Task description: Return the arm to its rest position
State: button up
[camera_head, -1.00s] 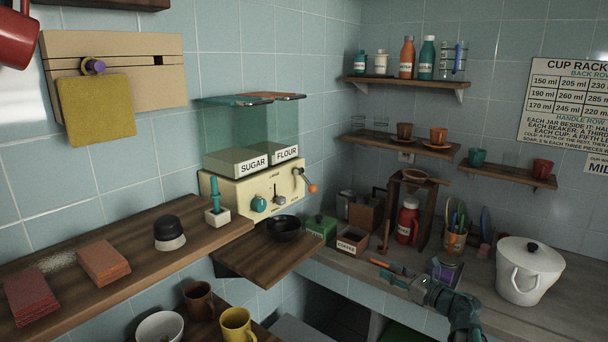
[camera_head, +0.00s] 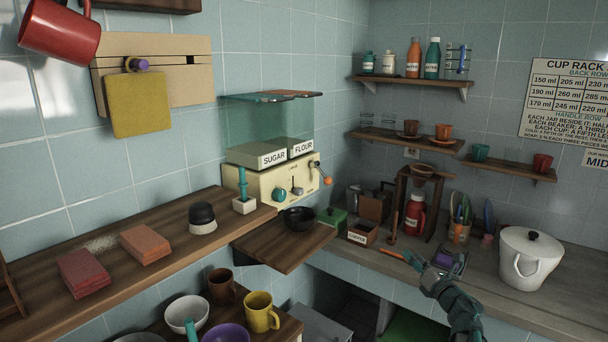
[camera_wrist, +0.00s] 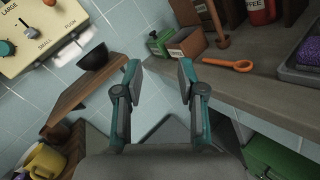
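My gripper (camera_head: 414,262) is at the lower right in the head view, over the front of the stone counter. In the wrist view my gripper (camera_wrist: 160,78) has its two teal-and-grey fingers spread wide with nothing between them. An orange-handled tool (camera_head: 393,254) lies on the counter by the fingers in the head view; it also shows to their right in the wrist view (camera_wrist: 228,65). My forearm covers part of the counter's front edge.
A white lidded pot (camera_head: 528,262) stands right of my arm. A wooden shelf (camera_head: 283,245) with a black bowl (camera_head: 298,219) juts out left. Mugs (camera_head: 262,313) stand lower left.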

jog(key=s+d+f+m+g+h, duration=0.2)
jog(key=d+f+m+h, duration=0.8)
jog(key=m, duration=0.6)
jog(key=s+a+f+m+g, duration=0.1)
jog(key=s+f+m+g, duration=0.3)
jog(key=f, duration=0.4)
jog(key=s+a+f+m+g+h, duration=0.1)
jog(key=s+f+m+g, duration=0.1)
jog(key=s+f+m, duration=0.45)
jog(key=s+a+f+m+g, duration=0.1)
jog(key=s+f+m+g, duration=0.2)
jog(key=f, duration=0.6)
jog(key=s+a+f+m+g+y, duration=0.25)
jog(key=s+a+f+g, duration=0.55)
jog(key=s+f, duration=0.55)
jog(key=s+a+f+g+y, duration=0.1)
jog(key=s+a+f+g, duration=0.1)
jog(key=s+a, duration=0.3)
jog(key=s+a+f+m+g+y, duration=0.1)
jog(key=s+a, duration=0.4)
jog(key=s, duration=0.8)
jog(key=s+a+f+g+y, duration=0.1)
jog(key=s+a+f+g, duration=0.2)
jog(key=s, duration=0.7)
jog(key=shift+a+f+m, duration=0.3)
jog(key=shift+a+f, duration=0.05)
jog(key=shift+a, duration=0.9)
